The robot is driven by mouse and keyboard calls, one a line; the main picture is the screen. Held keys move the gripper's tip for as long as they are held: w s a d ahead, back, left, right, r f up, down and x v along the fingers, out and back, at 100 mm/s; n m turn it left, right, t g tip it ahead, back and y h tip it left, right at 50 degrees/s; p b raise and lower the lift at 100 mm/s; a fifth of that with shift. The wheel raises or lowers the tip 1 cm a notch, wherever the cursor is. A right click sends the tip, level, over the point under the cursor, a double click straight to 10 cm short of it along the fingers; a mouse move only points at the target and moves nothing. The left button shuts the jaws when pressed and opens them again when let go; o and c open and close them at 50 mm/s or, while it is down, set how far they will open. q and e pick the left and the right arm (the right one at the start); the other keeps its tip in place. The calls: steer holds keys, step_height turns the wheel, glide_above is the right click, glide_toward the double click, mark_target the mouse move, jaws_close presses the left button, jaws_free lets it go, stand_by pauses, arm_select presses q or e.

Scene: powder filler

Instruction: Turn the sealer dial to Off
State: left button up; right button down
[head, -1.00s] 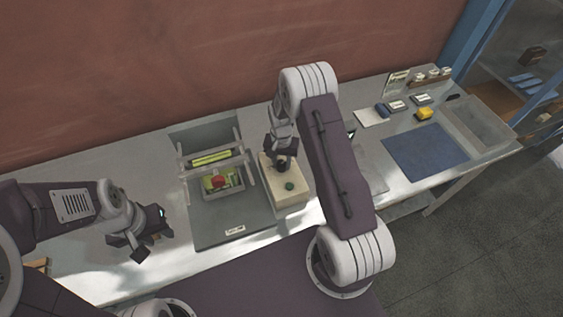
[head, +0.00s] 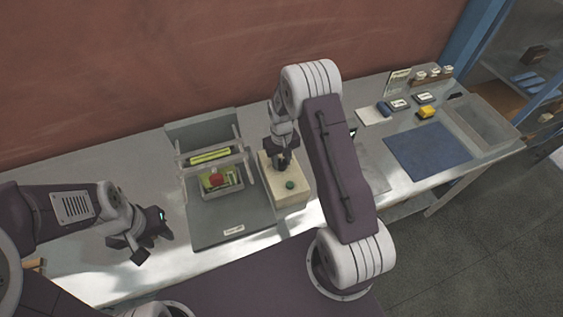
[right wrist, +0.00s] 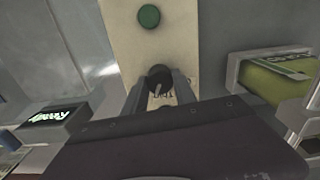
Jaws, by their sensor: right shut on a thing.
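The sealer's cream control box (head: 290,197) stands right of the sealer (head: 214,180), with a green button (head: 290,184) on its top. In the right wrist view the dark round dial (right wrist: 159,78) sits on the box below the green button (right wrist: 149,16), with a pale pointer line on it. My right gripper (head: 283,164) is over the box, its two fingers on either side of the dial and shut on it. The lettering beside the dial is partly hidden, so I cannot read the setting. My left gripper (head: 140,247) hangs over the bench's left part, apart from the sealer; its jaws are unclear.
A red-topped item (head: 216,179) sits in the sealer's frame. A small lit display (right wrist: 62,116) shows in the right wrist view. A blue mat (head: 428,150), a yellow object (head: 426,112) and a grey tray (head: 512,134) lie to the right. My right arm blocks part of the bench.

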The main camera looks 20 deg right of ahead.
steer(key=n+b, duration=0.1)
steer(key=n, duration=0.3)
steer(key=shift+n, duration=0.3)
steer(key=n, duration=0.3)
steer(key=shift+n+b, duration=0.3)
steer(key=shift+b, duration=0.05)
steer(key=n, duration=0.4)
steer(key=shift+w, duration=0.1)
steer(key=n+b, duration=0.1)
steer(key=n, duration=0.3)
steer(key=shift+r+n, duration=0.1)
steer(key=shift+n, duration=0.5)
steer(key=c, duration=1)
jaws_free()
